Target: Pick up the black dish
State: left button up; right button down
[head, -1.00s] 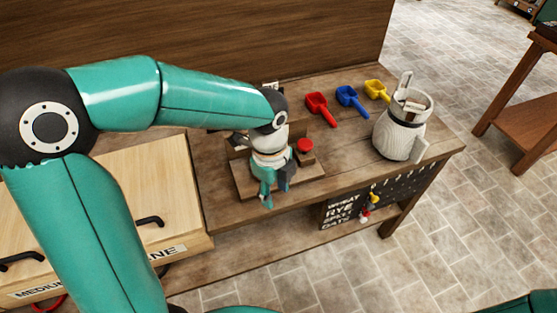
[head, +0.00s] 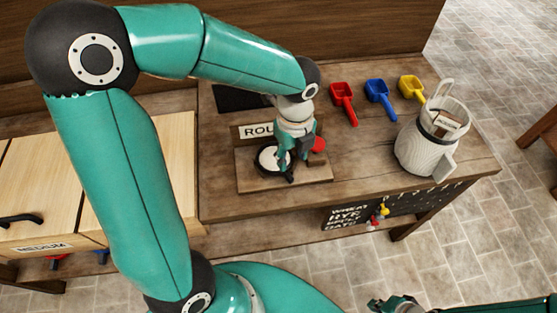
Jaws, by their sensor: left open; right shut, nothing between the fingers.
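The black dish (head: 264,168) is round, with a dark rim and a pale inside. It sits on a low wooden stand (head: 255,184) on the workbench in the head view. My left gripper (head: 287,174) points down at the dish's right side, its fingers open and overlapping the dish's right edge in the picture. I cannot tell whether a finger touches the dish. My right gripper (head: 388,304) is at the bottom edge, shut and empty, far from the dish.
A red knob (head: 318,145) stands right of the gripper. Red (head: 343,99), blue (head: 380,98) and yellow (head: 412,88) scoops lie behind. A white ribbed jug (head: 418,152) stands at the right. A dark panel (head: 238,98) lies behind the stand.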

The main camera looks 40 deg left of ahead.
aim_at(290, 176)
pick_arm(q)
notch_tip(290, 176, down, 6)
jog(key=shift+w+r, duration=0.1)
jog(key=shift+w+a+f, duration=0.1)
jog(key=shift+a+f, duration=0.05)
jog(key=shift+f, duration=1.2)
jog(key=shift+a+f, duration=0.1)
jog(key=shift+f, duration=1.2)
grip_shut()
